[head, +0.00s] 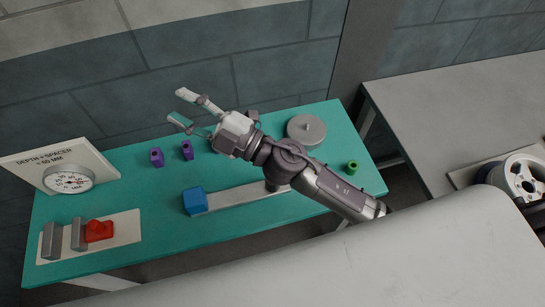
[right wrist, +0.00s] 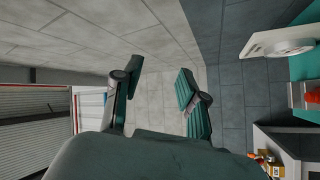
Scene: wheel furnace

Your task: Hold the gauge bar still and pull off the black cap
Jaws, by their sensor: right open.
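The gauge bar (head: 237,196) is a long grey bar lying on the teal table. A blue block (head: 195,201) sits at its left end. A small dark piece (head: 271,187), which looks like the black cap, shows at its right end, partly hidden by my right arm. My right gripper (head: 184,107) is open and empty, raised above the back of the table and pointing up and left, well away from the bar. Its two spread fingers also show in the right wrist view (right wrist: 158,80) with nothing between them. My left gripper is not in view.
The teal table (head: 130,205) also bears two purple pieces (head: 157,157), a round grey disc (head: 306,129) and a green ring (head: 351,167). A dial gauge (head: 68,179) with a sign stands at left, above grey blocks and a red piece (head: 98,231).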

